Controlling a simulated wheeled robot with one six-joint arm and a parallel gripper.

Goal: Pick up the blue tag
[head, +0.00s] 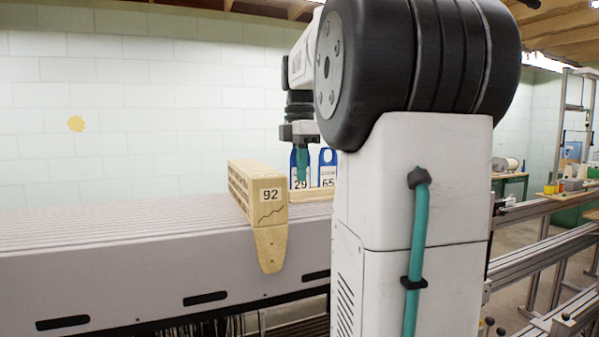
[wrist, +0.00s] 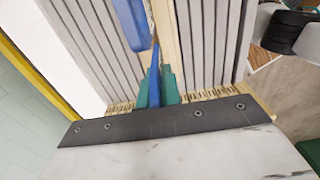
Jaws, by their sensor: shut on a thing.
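Two blue-and-white tags stand side by side in the head view, one marked 29 (head: 299,184) and one marked 65 (head: 327,172). My gripper (head: 302,172) has teal fingers and points down at the tag marked 29, partly covering it. In the wrist view my gripper (wrist: 157,92) is shut on a thin blue tag (wrist: 154,68), seen edge-on between the fingers. This looks like the tag marked 29. The other blue tag (wrist: 128,18) is at the top of the wrist view, apart from the fingers. I cannot tell whether the held tag is lifted.
My own arm hides much of the right side. Metal rails (head: 545,245) stand at the right. The loom top left of the block is clear.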

